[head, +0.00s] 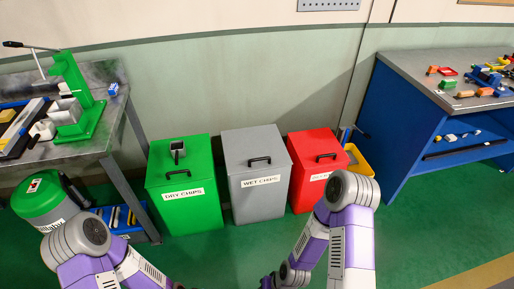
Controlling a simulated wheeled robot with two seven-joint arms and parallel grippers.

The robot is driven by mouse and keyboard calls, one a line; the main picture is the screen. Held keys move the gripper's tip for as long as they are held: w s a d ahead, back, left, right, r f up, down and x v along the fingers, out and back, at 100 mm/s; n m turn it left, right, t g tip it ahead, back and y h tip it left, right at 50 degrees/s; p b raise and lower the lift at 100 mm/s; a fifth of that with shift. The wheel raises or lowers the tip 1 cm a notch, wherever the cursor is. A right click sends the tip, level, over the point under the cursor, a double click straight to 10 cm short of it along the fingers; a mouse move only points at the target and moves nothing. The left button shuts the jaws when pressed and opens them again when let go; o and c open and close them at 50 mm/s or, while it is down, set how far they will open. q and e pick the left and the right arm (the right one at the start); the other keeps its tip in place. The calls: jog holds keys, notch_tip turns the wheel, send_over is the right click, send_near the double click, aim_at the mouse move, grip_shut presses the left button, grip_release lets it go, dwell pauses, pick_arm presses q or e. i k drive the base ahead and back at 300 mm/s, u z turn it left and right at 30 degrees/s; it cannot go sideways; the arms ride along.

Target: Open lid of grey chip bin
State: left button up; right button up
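The grey chip bin (258,198) stands on the floor against the wall, labelled "WET CHIPS". Its lid (248,142) is shut, with a black bar handle (260,160) near the front edge. My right arm reaches in from the lower right and bends down toward the bottom middle. A dark end piece, apparently part of my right gripper (267,282), shows at the bottom edge, below and apart from the bin; its fingers cannot be made out. My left arm is at the lower left, and its gripper is out of the picture.
A green "DRY CHIPS" bin (191,212) stands left of the grey bin, with a small square tube (177,150) on its lid. A red bin (303,190) stands right. Workbenches (88,150) and (400,125) flank the bins. Green floor in front is open.

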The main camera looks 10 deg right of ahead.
aim_at(262, 147)
jog(key=z, duration=0.35)
jog(key=i, duration=0.35)
jog(key=z, duration=0.95)
jog(key=i, duration=1.05)
jog(key=u, duration=0.25)
